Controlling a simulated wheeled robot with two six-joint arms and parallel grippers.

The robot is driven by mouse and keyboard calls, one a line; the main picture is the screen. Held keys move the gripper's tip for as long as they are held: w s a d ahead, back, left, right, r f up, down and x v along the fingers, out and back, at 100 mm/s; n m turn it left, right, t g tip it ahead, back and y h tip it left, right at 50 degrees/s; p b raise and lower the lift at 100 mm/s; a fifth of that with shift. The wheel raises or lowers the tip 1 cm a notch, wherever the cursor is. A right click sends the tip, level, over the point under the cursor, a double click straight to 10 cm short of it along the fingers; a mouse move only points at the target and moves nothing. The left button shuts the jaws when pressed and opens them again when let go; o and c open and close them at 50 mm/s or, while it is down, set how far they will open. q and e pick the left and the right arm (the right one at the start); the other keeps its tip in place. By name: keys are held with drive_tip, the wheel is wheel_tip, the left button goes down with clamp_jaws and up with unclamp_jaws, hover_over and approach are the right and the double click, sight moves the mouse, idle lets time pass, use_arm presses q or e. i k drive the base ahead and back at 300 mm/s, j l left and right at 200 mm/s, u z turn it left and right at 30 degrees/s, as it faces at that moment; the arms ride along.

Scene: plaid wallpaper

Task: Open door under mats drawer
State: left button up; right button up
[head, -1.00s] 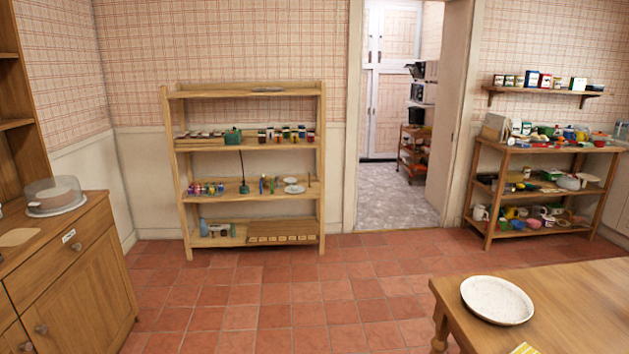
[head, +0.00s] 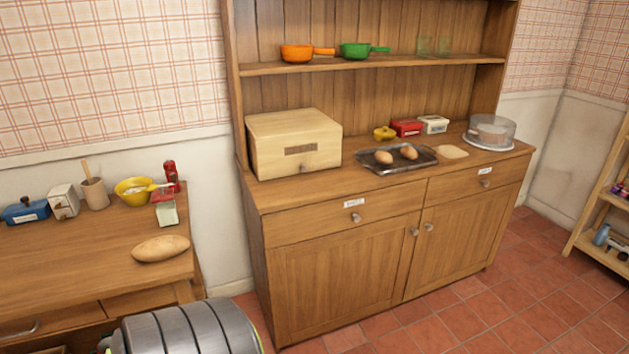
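The wooden dresser (head: 395,240) stands against the wall in the head view. It has two drawers side by side, the left drawer (head: 310,223) and the right drawer (head: 510,177), both shut. Each carries a small white label, too small to read, so I cannot tell which is the mats drawer. Below them are the left door (head: 340,280) and the right door (head: 465,240), both shut. The left door knob (head: 414,232) and right door knob (head: 429,227) sit close together near the middle seam. Neither of my grippers is in view.
A wooden bread box (head: 293,145) and a dark tray (head: 375,168) stand on the dresser top. A wooden table (head: 90,265) stands to the left. A grey ribbed object (head: 185,332) is cut off at the bottom. Tiled floor (head: 470,315) lies clear before the right door.

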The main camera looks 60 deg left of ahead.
sight(317, 285)
drive_tip(key=u, duration=1.6)
drive_tip(key=i+l, duration=0.15)
drive_tip(key=l, duration=0.2)
drive_tip(key=i+l, duration=0.15)
drive_tip(key=l, duration=0.25)
drive_tip(key=i+l, duration=0.15)
drive_tip(key=l, duration=0.2)
drive_tip(key=i+l+u, duration=0.1)
drive_tip(key=l, duration=0.3)
drive_tip(key=i+l, duration=0.15)
drive_tip(key=l, duration=0.2)
drive_tip(key=i+l, duration=0.15)
drive_tip(key=l, duration=0.25)
